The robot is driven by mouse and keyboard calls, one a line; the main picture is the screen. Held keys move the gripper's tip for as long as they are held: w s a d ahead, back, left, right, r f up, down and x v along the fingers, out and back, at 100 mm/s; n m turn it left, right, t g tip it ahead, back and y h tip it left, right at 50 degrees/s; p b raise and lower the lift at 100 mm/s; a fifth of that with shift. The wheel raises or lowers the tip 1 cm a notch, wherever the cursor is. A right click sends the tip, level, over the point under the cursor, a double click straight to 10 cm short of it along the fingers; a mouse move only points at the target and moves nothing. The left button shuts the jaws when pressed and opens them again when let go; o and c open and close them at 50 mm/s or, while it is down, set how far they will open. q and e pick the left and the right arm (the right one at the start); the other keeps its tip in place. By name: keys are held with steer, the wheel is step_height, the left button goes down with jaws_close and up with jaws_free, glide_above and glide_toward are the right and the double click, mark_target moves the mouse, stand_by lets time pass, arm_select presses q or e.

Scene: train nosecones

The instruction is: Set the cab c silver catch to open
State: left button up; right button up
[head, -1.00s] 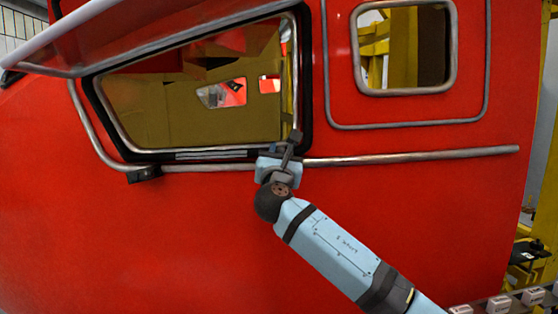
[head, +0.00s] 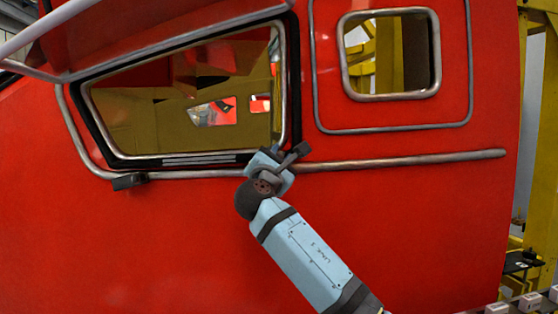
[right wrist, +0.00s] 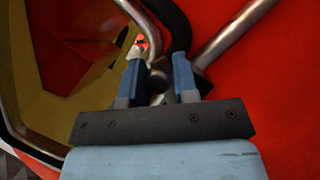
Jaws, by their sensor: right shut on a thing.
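My right gripper (head: 266,160) is at the lower right corner of the red cab's window. In the right wrist view, its two blue fingers (right wrist: 158,72) are shut on a dark grey piece, which I take to be the catch (right wrist: 159,78). Only a little of the catch shows between the fingers. In the head view the gripper hides it, so I cannot read its setting. A silver tube and a black window edge pass close to the fingertips. My left gripper is not in view.
The window (head: 180,105) has a black and silver frame. A silver rail (head: 400,161) runs right along the red cab wall (head: 140,245). A dark bracket (head: 129,181) sits at the window's lower left. A raised red panel (head: 165,30) overhangs above. Yellow framework (head: 537,120) stands at right.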

steer(key=shift+a+r, duration=0.1)
steer(key=shift+r, duration=0.05)
steer(key=o, duration=0.7)
steer(key=shift+o, duration=0.7)
steer(key=shift+a, duration=0.15)
